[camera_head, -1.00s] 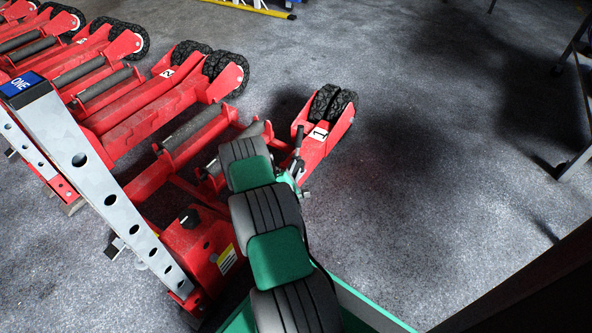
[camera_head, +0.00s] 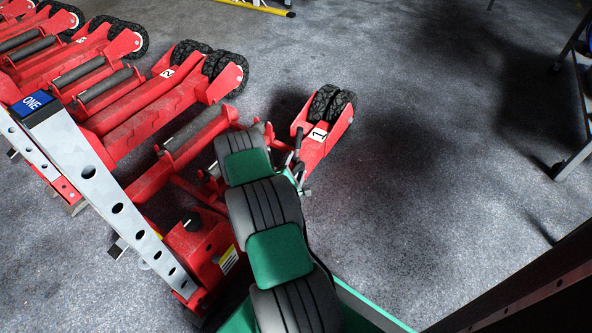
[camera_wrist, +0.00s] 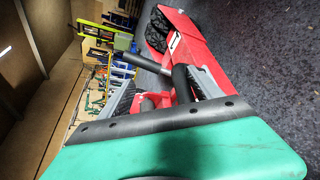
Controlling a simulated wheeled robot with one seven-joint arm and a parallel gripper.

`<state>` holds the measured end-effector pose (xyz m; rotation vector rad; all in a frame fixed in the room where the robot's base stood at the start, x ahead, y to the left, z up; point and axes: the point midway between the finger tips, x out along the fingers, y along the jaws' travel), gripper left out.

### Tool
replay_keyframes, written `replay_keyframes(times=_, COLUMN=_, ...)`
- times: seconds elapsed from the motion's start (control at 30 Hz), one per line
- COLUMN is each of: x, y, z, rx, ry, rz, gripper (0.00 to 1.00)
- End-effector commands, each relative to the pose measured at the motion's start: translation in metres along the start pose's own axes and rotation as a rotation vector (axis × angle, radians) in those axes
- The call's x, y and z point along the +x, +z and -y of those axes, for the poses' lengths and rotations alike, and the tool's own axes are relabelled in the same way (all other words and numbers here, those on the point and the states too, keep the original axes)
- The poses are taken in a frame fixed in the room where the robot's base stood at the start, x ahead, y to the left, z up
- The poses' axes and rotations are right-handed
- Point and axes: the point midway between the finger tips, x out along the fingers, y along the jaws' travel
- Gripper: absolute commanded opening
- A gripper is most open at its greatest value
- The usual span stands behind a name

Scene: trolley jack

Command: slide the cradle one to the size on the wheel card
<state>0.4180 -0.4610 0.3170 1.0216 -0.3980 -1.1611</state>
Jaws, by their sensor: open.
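Cradle one is the red jack (camera_head: 196,243) with a holed grey bar (camera_head: 112,205), a blue "ONE" plate (camera_head: 35,102) and a wheeled leg marked "1" (camera_head: 318,140). My arm reaches over its right side. My gripper (camera_head: 298,178) is mostly hidden by the arm, close to a dark lever (camera_head: 299,143) at the inner end of the leg. In the wrist view my gripper (camera_wrist: 165,92) is open, with grey fingers apart. A black rod (camera_wrist: 183,83) shows between them; whether it touches a finger I cannot tell. No wheel card is readable in these views.
Other red jacks stand in a row at left, the nearest marked "2" (camera_head: 167,73). A dark stand (camera_head: 580,150) is at the right edge and a yellow bar (camera_head: 262,7) lies at the top. The grey floor (camera_head: 430,110) between is clear.

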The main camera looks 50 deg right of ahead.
Motion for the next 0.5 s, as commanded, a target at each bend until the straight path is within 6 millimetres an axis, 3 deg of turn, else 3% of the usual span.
replay_keyframes(times=0.03, x=-0.011, y=0.009, z=-0.026, rx=0.003, ry=0.023, rz=-0.004, gripper=0.45)
replay_keyframes(times=0.17, x=-0.04, y=0.028, z=-0.04, rx=0.002, ry=0.022, rz=-0.005, gripper=0.45)
replay_keyframes(times=0.33, x=-0.087, y=0.044, z=-0.035, rx=-0.002, ry=0.018, rz=-0.006, gripper=0.45)
replay_keyframes(times=0.5, x=-0.106, y=0.05, z=-0.032, rx=0.006, ry=0.02, rz=-0.002, gripper=0.45)
